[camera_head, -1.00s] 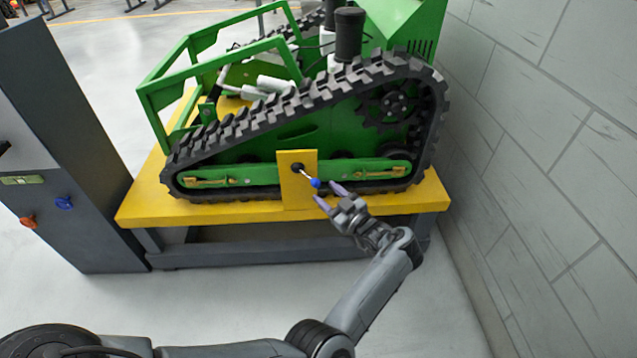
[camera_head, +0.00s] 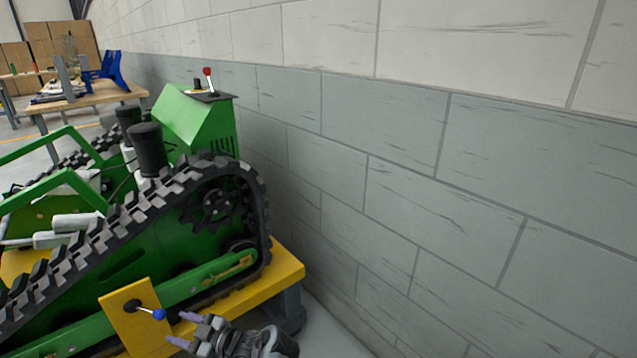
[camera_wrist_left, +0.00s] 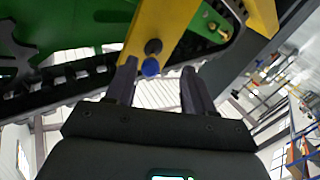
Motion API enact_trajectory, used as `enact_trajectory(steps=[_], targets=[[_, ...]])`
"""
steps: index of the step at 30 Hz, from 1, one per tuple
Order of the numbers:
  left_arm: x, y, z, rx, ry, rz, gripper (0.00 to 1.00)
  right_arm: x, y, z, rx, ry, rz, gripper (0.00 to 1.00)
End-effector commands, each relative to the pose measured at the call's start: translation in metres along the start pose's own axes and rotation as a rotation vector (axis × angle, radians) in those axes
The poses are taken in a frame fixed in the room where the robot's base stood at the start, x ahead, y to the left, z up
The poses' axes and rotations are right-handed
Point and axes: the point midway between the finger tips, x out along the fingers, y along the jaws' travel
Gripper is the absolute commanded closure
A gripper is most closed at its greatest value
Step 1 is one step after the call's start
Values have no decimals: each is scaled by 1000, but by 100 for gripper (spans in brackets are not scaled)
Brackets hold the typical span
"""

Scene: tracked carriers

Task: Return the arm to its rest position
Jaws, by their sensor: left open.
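My left gripper (camera_head: 184,332) is at the bottom of the head view, with its two fingers apart and nothing between them. In the left wrist view the open gripper (camera_wrist_left: 158,88) has a lever with a blue knob (camera_wrist_left: 150,67) just beyond its fingers, close to one fingertip. In the head view the blue knob (camera_head: 158,314) sits on a short lever on a yellow plate (camera_head: 135,320), on the side of the green tracked carrier (camera_head: 130,265). The gripper is just right of the knob, seemingly apart from it. My right gripper is out of view.
The carrier stands on a yellow-topped table (camera_head: 286,272). A grey block wall (camera_head: 420,200) rises close on the right. A red-tipped lever (camera_head: 208,80) stands on the carrier's green housing. A workbench (camera_head: 95,95) stands far back left.

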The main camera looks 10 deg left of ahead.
Motion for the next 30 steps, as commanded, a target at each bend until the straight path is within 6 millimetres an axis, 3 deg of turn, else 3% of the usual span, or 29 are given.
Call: enact_trajectory(steps=[6,9,11,14,17,20,24,30], targets=[[58,-34,34,-58,-146,95,47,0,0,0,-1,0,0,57],[74,-42,45,-54,-261,228,47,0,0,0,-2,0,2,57],[72,-45,50,-23,-339,328,47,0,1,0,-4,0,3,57],[48,-51,56,75,-476,511,47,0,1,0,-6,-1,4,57],[2,-68,62,235,-620,699,47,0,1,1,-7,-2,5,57],[-58,-103,66,450,-765,878,47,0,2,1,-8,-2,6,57],[-134,-168,61,755,-922,1061,47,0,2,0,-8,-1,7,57],[-199,-258,37,1114,-1056,1208,47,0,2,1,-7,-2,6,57]])
